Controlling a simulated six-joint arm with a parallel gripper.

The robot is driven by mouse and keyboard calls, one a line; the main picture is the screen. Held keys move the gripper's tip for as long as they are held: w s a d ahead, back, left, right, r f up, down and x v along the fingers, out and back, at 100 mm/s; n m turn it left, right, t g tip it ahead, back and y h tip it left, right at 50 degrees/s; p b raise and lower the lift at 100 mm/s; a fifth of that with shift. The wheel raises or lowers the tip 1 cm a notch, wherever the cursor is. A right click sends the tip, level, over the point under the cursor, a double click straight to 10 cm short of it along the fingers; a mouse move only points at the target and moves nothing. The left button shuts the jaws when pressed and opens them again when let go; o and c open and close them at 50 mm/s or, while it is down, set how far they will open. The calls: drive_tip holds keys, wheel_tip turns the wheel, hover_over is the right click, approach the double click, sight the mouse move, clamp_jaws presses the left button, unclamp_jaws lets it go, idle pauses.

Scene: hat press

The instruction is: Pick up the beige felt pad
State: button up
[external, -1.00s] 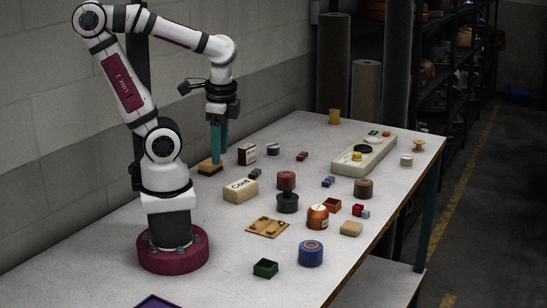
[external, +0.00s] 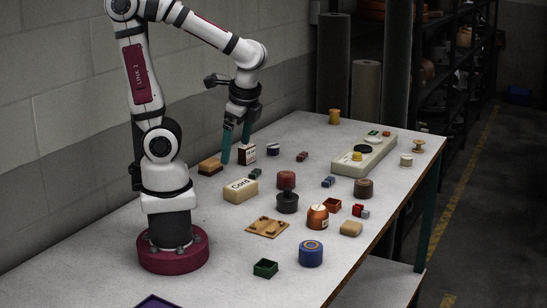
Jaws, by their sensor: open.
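A beige, rounded, low block (external: 351,228), which looks like the felt pad, lies flat on the table near its right edge. My gripper (external: 236,152) is open and empty, with its two teal fingers pointing down. It is at the back left of the table, above and behind the box marked "Cord", far to the left of the pad. Nothing hides the pad.

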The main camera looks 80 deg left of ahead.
drive_tip(key=w+d+f+m+t+y, duration=0.1)
drive_tip(key=w+d+f+m+y, duration=0.15)
drive_tip(key=w, duration=0.25)
drive_tip(key=w+d+f+m+y, duration=0.1)
drive_tip(key=w+d+m+y, duration=0.1)
drive_tip(key=w+m, duration=0.3)
drive_tip(key=m+t+y, duration=0.2)
drive_tip(key=m+t, duration=0.5)
drive_tip(key=m, duration=0.2)
approach(350, 227)
drive_tip(key=x, duration=0.9)
drive_tip(key=shift+w+f, duration=0.1)
drive_tip(key=shift+f, duration=0.05)
drive_tip(key=c, duration=1.4)
